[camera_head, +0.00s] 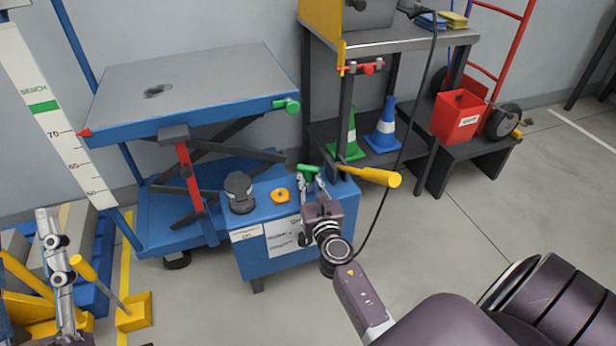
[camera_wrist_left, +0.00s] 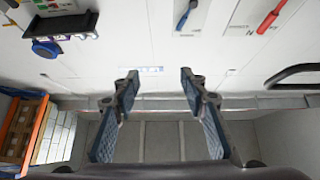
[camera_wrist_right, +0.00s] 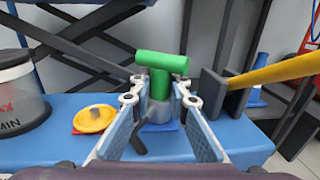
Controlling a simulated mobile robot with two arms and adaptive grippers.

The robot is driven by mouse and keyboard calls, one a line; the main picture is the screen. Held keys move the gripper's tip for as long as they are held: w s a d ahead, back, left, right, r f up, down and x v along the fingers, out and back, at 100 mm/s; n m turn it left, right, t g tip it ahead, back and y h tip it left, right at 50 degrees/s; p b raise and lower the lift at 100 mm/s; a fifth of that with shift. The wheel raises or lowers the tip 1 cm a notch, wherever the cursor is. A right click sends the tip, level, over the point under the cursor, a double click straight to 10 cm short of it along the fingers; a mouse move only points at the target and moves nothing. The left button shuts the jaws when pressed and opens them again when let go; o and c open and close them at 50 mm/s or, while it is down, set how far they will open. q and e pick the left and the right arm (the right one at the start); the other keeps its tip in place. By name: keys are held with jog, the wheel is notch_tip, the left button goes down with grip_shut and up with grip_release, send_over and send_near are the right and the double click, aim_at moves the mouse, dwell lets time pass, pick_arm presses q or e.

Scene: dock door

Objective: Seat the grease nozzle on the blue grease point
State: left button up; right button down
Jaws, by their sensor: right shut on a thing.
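The grease nozzle (camera_wrist_right: 162,70) appears as a grey cylinder with a green T-shaped top. Its green top also shows in the head view (camera_head: 308,169), above the blue unit. My right gripper (camera_head: 312,185) is shut on its grey body, one finger on each side in the right wrist view (camera_wrist_right: 160,95). A bright blue patch, which looks like the blue grease point (camera_wrist_right: 168,127), lies directly below the nozzle. The fingers partly hide it, and I cannot tell whether the nozzle touches it. My left gripper (camera_wrist_left: 157,85) is open and empty, away at the left.
The blue unit (camera_head: 270,258) carries a dark-capped reservoir (camera_head: 239,190) and an orange cap (camera_head: 279,195). A yellow lever (camera_head: 372,175) sticks out close beside my right gripper. A black hose (camera_head: 405,145) hangs from the shelf. The lift table (camera_head: 200,85) stands behind.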

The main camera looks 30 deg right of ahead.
pick_arm(q)
jog(key=shift+s+r, duration=0.1)
jog(key=shift+r, duration=0.05)
jog(key=shift+s+r+h, duration=0.15)
jog(key=shift+h, duration=0.15)
pick_arm(e)
jog(key=shift+f, duration=0.1)
pick_arm(q)
jog(key=shift+s+r+t, duration=0.25)
jog(key=shift+s+t, duration=0.05)
pick_arm(e)
jog(key=shift+f, duration=0.1)
jog(key=c, duration=2.1)
grip_release()
pick_arm(q)
jog(key=shift+s+r, duration=0.15)
jog(key=shift+r, duration=0.05)
pick_arm(e)
jog(key=shift+s, duration=0.1)
